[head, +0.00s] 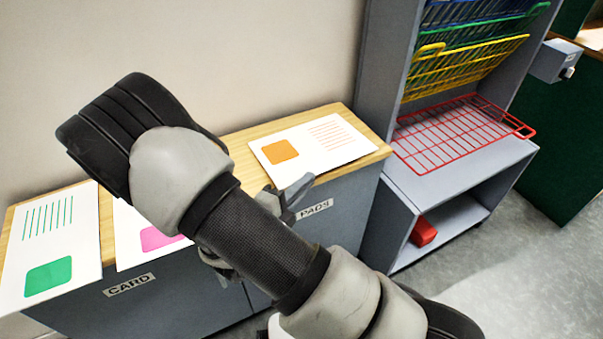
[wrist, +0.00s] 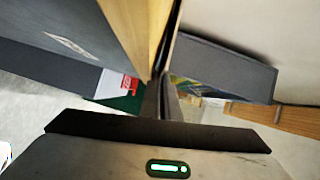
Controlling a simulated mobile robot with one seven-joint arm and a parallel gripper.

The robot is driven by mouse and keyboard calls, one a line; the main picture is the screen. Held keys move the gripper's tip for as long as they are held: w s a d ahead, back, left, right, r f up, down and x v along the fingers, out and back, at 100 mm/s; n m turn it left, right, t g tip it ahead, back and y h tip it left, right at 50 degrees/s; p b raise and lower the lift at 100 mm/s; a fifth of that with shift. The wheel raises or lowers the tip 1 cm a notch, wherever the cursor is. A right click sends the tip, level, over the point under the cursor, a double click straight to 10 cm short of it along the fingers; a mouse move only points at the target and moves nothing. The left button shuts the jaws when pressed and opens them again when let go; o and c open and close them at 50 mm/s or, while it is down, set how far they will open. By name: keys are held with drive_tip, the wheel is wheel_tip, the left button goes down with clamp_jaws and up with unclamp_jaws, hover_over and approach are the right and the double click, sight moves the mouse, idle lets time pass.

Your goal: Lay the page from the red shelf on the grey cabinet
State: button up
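A white page with an orange square and orange lines (head: 325,150) is over the right part of the grey cabinet's (head: 345,205) wooden top, its near edge at the cabinet's front edge. My gripper (head: 292,192) is at that near edge and looks shut on it, partly hidden behind my arm. In the wrist view the fingers (wrist: 161,98) are close together at the page's thin edge, beside the wooden top (wrist: 143,25). Whether the page rests fully flat is hard to tell. The red shelf (head: 460,132) is a wire rack at the right, with no page on it.
A page with a green square (head: 75,235) lies at the cabinet top's left end. A page with a pink shape (head: 128,245) lies beside it, partly hidden by my arm. Yellow (head: 465,68), green and blue wire shelves slope above the red one. A red object (head: 423,232) sits below.

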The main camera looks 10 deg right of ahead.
drive_tip(key=o, duration=1.2)
drive_tip(key=s, duration=0.1)
drive_tip(key=s+d, duration=0.1)
drive_tip(key=s, duration=0.1)
drive_tip(key=s+p, duration=0.1)
drive_tip(key=s, duration=0.1)
drive_tip(key=shift+s+d+f, duration=0.2)
drive_tip(key=shift+d+f, duration=0.05)
drive_tip(key=shift+d, duration=0.15)
drive_tip(key=shift+c, duration=0.2)
drive_tip(key=shift+s+d, duration=0.2)
drive_tip(key=shift+s, duration=0.4)
drive_tip(key=shift+r, duration=0.15)
drive_tip(key=s+r+p, duration=0.2)
drive_tip(key=r+p, duration=0.1)
drive_tip(key=d+r+p, duration=0.1)
drive_tip(key=r+p, duration=0.1)
drive_tip(key=shift+s, duration=0.4)
